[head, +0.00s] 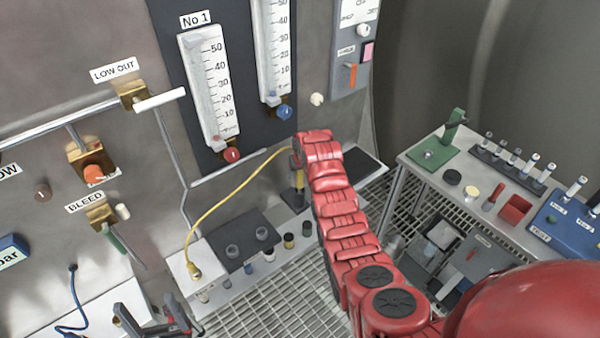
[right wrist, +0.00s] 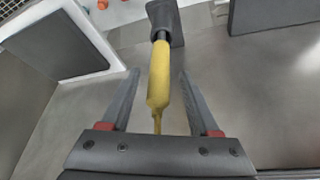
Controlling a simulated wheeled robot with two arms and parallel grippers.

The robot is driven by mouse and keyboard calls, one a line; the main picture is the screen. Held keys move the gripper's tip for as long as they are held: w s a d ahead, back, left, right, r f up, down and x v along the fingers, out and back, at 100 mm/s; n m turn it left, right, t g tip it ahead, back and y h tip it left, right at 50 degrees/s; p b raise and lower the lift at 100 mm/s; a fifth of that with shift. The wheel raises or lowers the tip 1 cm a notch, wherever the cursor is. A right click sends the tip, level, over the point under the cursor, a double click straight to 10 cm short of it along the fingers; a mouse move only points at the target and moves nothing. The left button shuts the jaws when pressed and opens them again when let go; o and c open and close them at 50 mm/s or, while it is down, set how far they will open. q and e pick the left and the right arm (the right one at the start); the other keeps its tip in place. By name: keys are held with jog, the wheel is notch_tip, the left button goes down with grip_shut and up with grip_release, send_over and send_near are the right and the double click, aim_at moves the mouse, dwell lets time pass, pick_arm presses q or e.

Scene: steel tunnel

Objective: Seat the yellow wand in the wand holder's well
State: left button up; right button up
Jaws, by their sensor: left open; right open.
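The yellow wand (right wrist: 159,75) lies between the fingers of my right gripper (right wrist: 160,73) in the right wrist view. The fingers are open, with a gap on each side of it. Its dark front end meets the dark grey wand holder (right wrist: 166,22); how deep it sits in the well cannot be seen. In the head view a small yellow part of the wand (head: 294,162) shows by the dark holder (head: 298,197), left of my red right arm, which hides most of that gripper. My left gripper (head: 152,318) is open and empty at the bottom left.
A yellow cord (head: 217,207) runs from a white box (head: 197,268) up to the wand. Flowmeters (head: 210,85) and valves line the wall behind. A side table (head: 470,205) with vials stands right. Grating covers the floor between.

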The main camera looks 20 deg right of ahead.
jog(key=v, duration=1.2)
jog(key=shift+r+b, duration=0.35)
jog(key=shift+b, duration=0.1)
